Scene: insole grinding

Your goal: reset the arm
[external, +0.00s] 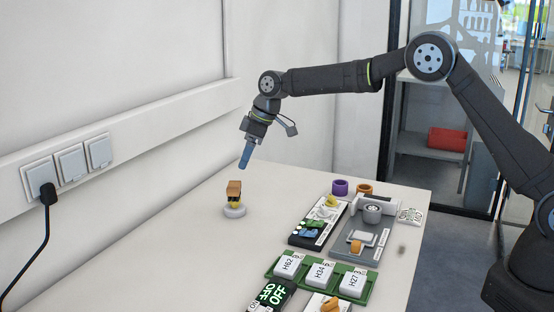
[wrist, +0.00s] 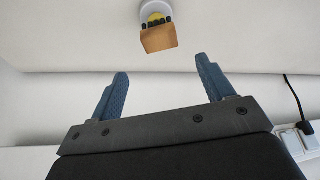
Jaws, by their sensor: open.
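My gripper (external: 245,157) hangs from my outstretched arm above the left part of the table, near the wall. In the wrist view its two blue fingers (wrist: 163,80) stand wide apart with nothing between them. A brown block (external: 234,188) sits with a yellow part on a round white base (external: 234,211) on the table. The block also shows in the wrist view (wrist: 158,39), beyond the fingertips and apart from them.
The table (external: 150,250) is bare at left. At right are a black tray (external: 297,237), a grey fixture (external: 345,262), a green tray with labelled white boxes (external: 321,272), and purple (external: 340,187) and orange (external: 364,189) rings. The wall with sockets (external: 70,162) runs along the left.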

